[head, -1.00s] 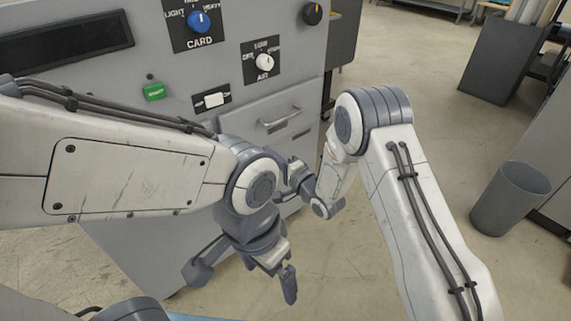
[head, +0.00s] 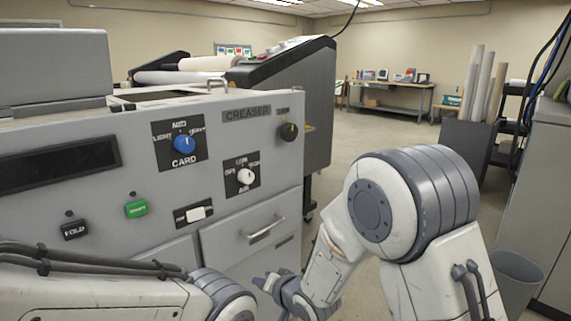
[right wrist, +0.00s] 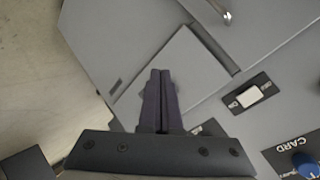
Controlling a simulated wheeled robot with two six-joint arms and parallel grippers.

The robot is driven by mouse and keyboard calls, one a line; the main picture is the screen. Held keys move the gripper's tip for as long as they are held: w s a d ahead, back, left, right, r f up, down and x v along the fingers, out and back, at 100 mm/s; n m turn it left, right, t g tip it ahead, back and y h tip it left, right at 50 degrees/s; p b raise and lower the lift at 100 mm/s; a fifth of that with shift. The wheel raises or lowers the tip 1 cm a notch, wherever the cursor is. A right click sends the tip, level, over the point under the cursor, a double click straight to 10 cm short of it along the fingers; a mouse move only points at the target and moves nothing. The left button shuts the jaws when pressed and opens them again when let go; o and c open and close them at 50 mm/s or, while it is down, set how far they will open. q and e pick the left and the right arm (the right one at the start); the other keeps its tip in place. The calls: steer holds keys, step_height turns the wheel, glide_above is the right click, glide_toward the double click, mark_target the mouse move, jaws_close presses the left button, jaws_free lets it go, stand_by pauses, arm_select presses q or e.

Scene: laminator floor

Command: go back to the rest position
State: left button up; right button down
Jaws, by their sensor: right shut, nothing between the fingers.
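My right gripper (head: 268,285) is low in front of the grey creaser machine (head: 225,125), near its drawer. In the right wrist view its two dark fingers (right wrist: 160,88) lie together, shut and empty, with the machine's front behind them. I cannot tell from this view how far the fingertips are from the machine. My left arm crosses the lower left of the head view, and its gripper is out of the frame below.
The machine's front carries a blue CARD knob (head: 183,143), an AIR knob (head: 245,176), a white rocker switch (head: 195,213), a green button (head: 136,209) and a drawer handle (head: 265,230). A grey bin (head: 515,280) stands at right. Open floor (head: 365,130) lies behind.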

steer(key=s+d+r+n+g+h, duration=0.2)
steer(key=s+d+n+g, duration=0.15)
steer(key=s, duration=0.65)
steer(key=s+d+r+n+g+h, duration=0.2)
steer(key=s+d+n+g, duration=0.15)
steer(key=s, duration=0.75)
steer(key=s+d+r+n+g+h, duration=0.2)
steer(key=s+d+n, duration=0.15)
steer(key=s, duration=0.65)
step_height(320, 180, up, 21)
steer(key=p, duration=2.1)
steer(key=shift+w+d+p, duration=0.2)
steer(key=shift+p, duration=0.1)
steer(key=shift+r, duration=0.1)
